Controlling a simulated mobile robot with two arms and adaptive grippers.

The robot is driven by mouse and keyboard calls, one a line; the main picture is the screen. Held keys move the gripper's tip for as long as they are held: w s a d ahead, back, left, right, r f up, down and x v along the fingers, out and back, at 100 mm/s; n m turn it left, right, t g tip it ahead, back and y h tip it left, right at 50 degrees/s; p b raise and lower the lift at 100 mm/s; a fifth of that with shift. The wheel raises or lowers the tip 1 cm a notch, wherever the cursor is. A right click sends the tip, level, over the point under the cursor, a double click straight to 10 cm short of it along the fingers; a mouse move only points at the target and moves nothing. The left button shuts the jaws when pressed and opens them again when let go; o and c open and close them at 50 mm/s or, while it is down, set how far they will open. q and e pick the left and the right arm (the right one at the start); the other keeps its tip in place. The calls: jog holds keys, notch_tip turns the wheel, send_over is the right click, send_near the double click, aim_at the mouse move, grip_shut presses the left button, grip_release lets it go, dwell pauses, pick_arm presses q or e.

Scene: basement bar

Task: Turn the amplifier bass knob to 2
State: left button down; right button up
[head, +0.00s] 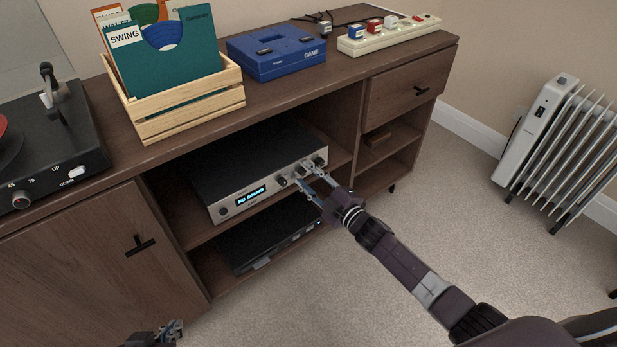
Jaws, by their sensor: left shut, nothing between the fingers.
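The amplifier (262,160) is a black box with a silver front, on the upper open shelf of the cabinet. Its lit display (251,197) shows small text, which seems to read "NO SIGNAL". Several small knobs (283,181) sit in a row at the right of its front. My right gripper (305,178) is at these knobs with its fingers spread. Its fingertips partly cover the knobs, and I cannot tell whether they touch one. Knob labels and pointer positions are too small to read. My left gripper (176,329) is shut and empty at the bottom left, away from the amplifier.
A second black device (262,243) lies on the shelf below. On the cabinet top are a turntable (60,135), a wooden record crate (190,108), a blue game console (275,55) and a power strip (390,38). A white radiator (545,130) stands at right. The carpet is clear.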

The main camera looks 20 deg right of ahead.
jog(key=shift+s, duration=0.15)
jog(key=v, duration=1.1)
jog(key=shift+s+d, duration=0.15)
jog(key=shift+s, duration=0.2)
